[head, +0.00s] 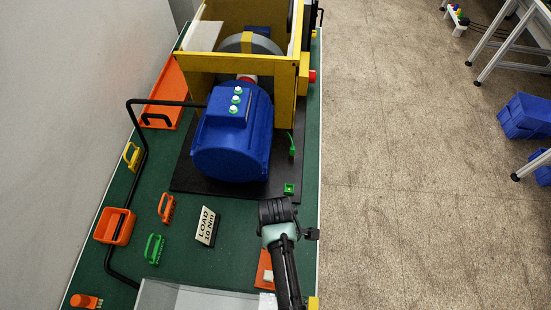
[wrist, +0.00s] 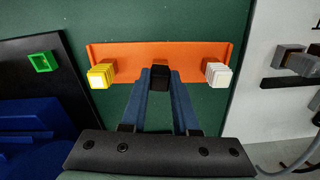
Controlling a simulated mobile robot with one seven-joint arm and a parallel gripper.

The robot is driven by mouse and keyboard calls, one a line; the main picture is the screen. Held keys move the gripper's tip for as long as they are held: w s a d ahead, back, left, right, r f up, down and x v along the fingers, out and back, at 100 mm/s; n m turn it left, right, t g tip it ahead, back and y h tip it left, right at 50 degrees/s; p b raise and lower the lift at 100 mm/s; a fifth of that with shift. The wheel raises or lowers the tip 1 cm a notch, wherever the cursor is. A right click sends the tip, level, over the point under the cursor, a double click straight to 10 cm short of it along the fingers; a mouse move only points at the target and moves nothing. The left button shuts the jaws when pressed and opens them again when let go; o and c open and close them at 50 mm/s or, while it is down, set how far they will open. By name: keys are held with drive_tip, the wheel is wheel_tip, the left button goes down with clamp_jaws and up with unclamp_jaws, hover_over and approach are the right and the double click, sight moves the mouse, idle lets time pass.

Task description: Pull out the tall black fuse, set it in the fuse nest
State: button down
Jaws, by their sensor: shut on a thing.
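The black fuse (wrist: 160,80) is at the middle of an orange strip (wrist: 135,52) in the wrist view, between a yellow fuse (wrist: 102,76) and a white fuse (wrist: 217,74). My gripper (wrist: 160,71) is shut on the black fuse, one blue finger on each side. I cannot tell whether the fuse is still seated. A small green square holder, which looks like the fuse nest (wrist: 43,61), is empty at left; it shows in the head view (head: 289,188) on the black base. There, my gripper (head: 276,212) hides the black fuse and part of the orange strip (head: 263,262).
A blue motor (head: 232,140) stands on the black base plate (head: 184,178), near my gripper. A black tube rail (head: 143,160) runs along the left. The bench's right edge is close.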

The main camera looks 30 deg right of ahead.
drive_tip(key=shift+f, duration=0.25)
drive_tip(key=c, duration=0.6)
unclamp_jaws()
drive_tip(key=shift+r, duration=0.15)
wheel_tip(320, 180, up, 13)
drive_tip(key=shift+f+b, duration=0.1)
drive_tip(key=shift+b, duration=0.6)
